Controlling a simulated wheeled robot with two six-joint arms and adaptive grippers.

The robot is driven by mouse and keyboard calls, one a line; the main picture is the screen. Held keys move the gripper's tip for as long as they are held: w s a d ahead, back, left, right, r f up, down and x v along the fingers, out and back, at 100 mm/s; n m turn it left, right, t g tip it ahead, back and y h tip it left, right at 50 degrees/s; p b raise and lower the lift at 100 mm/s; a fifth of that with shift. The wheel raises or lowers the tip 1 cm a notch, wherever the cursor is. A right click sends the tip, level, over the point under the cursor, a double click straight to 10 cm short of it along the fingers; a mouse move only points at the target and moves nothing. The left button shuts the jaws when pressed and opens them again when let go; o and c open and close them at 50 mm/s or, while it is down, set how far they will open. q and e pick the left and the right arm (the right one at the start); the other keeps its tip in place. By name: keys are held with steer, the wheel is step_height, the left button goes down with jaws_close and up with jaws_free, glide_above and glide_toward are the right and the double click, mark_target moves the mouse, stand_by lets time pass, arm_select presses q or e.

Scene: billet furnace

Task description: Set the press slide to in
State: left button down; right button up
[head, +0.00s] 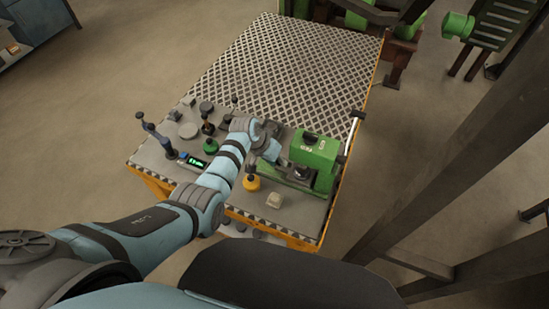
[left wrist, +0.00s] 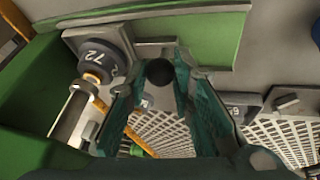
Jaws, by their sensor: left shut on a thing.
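The green press (head: 315,150) stands at the right front of the worktable. My left gripper (head: 278,160) is at the press's left side. In the left wrist view a round black knob (left wrist: 159,72) sits between the two dark teal fingers of my left gripper (left wrist: 160,88), and the gripper is shut on it. I take this knob to be the press slide's handle; how far in the slide is cannot be told. A dark round dial marked 72 (left wrist: 95,58) sits beside the fingers. My right gripper is not in view.
The worktable's patterned plate (head: 290,65) is bare behind the press. A yellow-based knob (head: 251,183), a green-based knob (head: 210,146), a blue-grey lever (head: 155,135) and a green-lit display (head: 195,161) crowd the front left. A dark steel post (head: 450,150) stands to the right.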

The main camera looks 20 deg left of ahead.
arm_select(q)
steer(key=c, duration=1.4)
jaws_free()
steer(key=shift+d, duration=0.3)
steer(key=shift+s+a+r, duration=0.1)
steer(key=shift+a+r, duration=0.2)
steer(key=shift+r, duration=0.2)
steer(key=v, duration=1.1)
steer(key=shift+s+d, duration=0.1)
steer(key=shift+s, duration=0.05)
